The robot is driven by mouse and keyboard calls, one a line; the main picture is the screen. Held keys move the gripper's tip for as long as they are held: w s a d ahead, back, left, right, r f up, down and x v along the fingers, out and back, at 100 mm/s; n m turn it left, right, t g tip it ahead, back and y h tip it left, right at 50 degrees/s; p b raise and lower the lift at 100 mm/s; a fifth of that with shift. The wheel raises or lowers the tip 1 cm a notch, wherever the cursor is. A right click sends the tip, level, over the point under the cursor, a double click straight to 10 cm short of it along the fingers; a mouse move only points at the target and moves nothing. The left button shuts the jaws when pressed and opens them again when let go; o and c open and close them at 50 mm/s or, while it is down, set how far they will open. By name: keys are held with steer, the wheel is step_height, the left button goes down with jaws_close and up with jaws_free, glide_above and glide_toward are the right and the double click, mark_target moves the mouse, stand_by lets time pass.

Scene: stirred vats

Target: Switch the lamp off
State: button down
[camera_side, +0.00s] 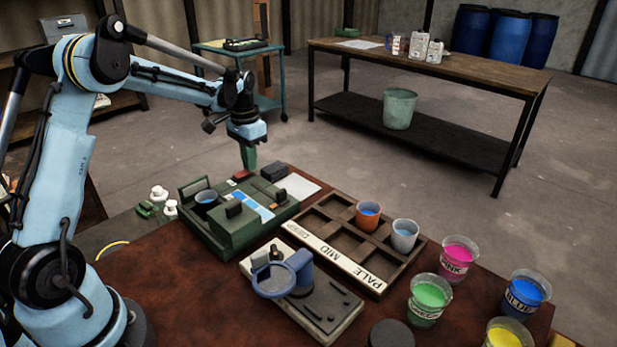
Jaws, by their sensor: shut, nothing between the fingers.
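My gripper (249,158) points straight down with its green fingers shut and nothing between them. Its tips are at the far edge of a green bench device (225,235), close to a small red part (242,175). I cannot tell whether the tips touch the red part. The device has a blue-and-white panel (250,206), dark knobs or blocks, and a cup of bluish liquid (206,198) set in its left end. No separate lamp is clearly visible, and I cannot tell which part is its switch or whether any light is lit.
A wooden rack (372,280) labelled PALE and MID holds an orange cup (367,214) and a pale cup (404,236). A stand with a blue ring (285,277) is in front. Pink (459,257), green (428,300), blue (526,294) and yellow (506,335) cups stand right.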

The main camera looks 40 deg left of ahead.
steer(key=shift+f, duration=0.15)
steer(key=shift+s+r, duration=0.4)
steer(key=shift+s, duration=0.3)
stand_by(0.3)
step_height(320, 180, up, 14)
steer(key=w, duration=0.2)
steer(key=shift+w, duration=0.25)
steer(key=shift+d+f, duration=0.1)
stand_by(0.4)
